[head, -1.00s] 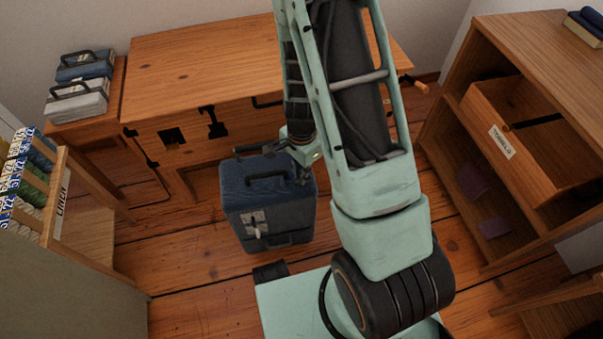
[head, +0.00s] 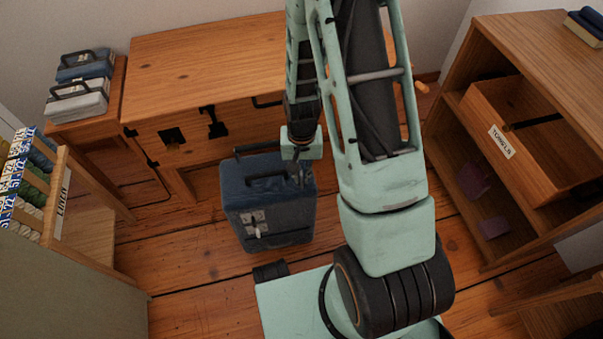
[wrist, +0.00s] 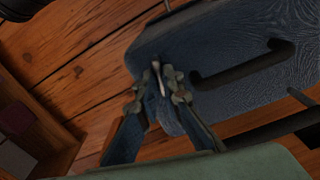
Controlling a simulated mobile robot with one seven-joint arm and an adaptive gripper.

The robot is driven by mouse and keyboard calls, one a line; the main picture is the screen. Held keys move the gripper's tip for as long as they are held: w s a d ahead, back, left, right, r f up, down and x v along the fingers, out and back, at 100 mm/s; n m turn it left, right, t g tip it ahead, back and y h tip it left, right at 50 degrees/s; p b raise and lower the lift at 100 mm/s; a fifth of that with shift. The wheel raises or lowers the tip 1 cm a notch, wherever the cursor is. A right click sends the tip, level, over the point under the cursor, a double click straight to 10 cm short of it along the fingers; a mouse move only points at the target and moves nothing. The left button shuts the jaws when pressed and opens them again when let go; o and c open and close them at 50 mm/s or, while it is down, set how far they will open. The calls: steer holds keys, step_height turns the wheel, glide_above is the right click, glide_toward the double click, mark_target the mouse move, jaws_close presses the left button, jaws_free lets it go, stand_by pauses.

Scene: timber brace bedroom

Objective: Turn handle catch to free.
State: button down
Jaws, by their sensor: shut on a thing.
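A dark blue suitcase (head: 268,205) stands upright on the plank floor. Its black carry handle (head: 267,180) is on top and also shows in the wrist view (wrist: 240,68). My gripper (head: 303,180) is at the right end of the case top, beside the handle. In the wrist view my gripper (wrist: 164,84) has its fingertips closed around a small pale lever, which looks like the handle catch (wrist: 157,72). The fingers hide its lower part, so its exact position is unclear. A metal plate with a pale lever (head: 256,229) is on the case front.
A wooden desk (head: 205,50) stands behind the case. A side table with two small cases (head: 78,100) and a linen rack (head: 60,205) are at left. A wooden shelf unit with an open drawer (head: 500,150) is at right. Bare floor (head: 190,270) lies left of the case.

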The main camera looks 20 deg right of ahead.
mark_target(301, 177)
steer(key=shift+n, duration=0.8)
steer(key=c, duration=2.1)
jaws_free()
step_height(301, 177, up, 12)
steer(key=shift+r, duration=0.1)
